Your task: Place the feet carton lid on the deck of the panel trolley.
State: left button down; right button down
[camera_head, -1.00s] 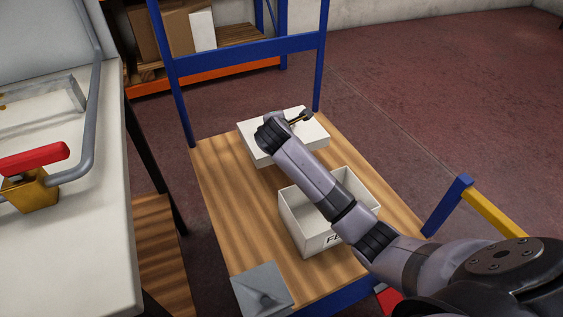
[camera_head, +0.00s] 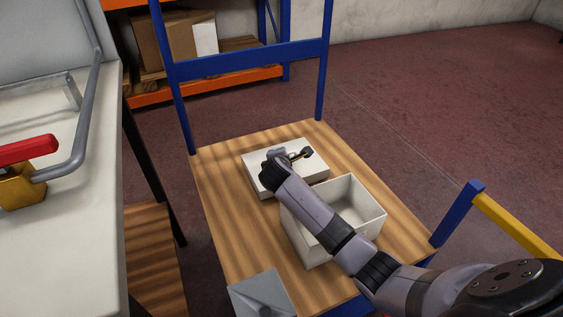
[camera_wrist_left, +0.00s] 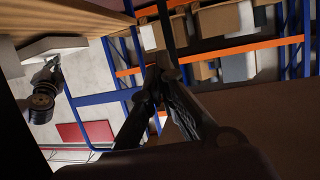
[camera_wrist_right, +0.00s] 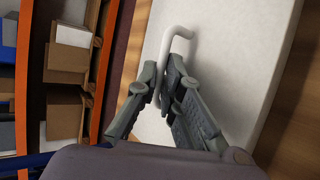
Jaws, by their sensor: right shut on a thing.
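The feet carton lid (camera_head: 310,170) is a flat white slab over the far part of the trolley's wooden deck (camera_head: 225,200). It looks level and very close to the deck; I cannot tell whether it touches. My right gripper (camera_wrist_right: 163,75) is shut on the lid's white hooked handle (camera_wrist_right: 181,32), and my arm hides part of the lid in the head view. The open white feet carton (camera_head: 305,243) stands on the deck, nearer me. My left gripper (camera_wrist_left: 160,73) looks shut and empty in the left wrist view, out of the head view.
The trolley's blue frame (camera_head: 250,58) rises at the far end. A grey plate (camera_head: 262,294) lies at the near deck corner. A white table (camera_head: 85,215) with a red-handled clamp (camera_head: 28,150) stands left. An orange-beamed shelf (camera_head: 215,87) is behind.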

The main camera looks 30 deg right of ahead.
jog(key=shift+f, duration=0.65)
pick_arm(q)
jog(key=shift+w+d+r+t+h, duration=0.15)
jog(key=shift+w+r+t, duration=0.15)
jog(key=shift+r, duration=0.25)
jog(key=shift+w+d+r+t+h, duration=0.15)
jog(key=shift+r+t, duration=0.25)
jog(key=shift+r, duration=0.15)
pick_arm(e)
jog(key=c, duration=1.7)
grip_release()
jog(key=shift+f, duration=0.1)
jog(key=shift+s+a, duration=0.1)
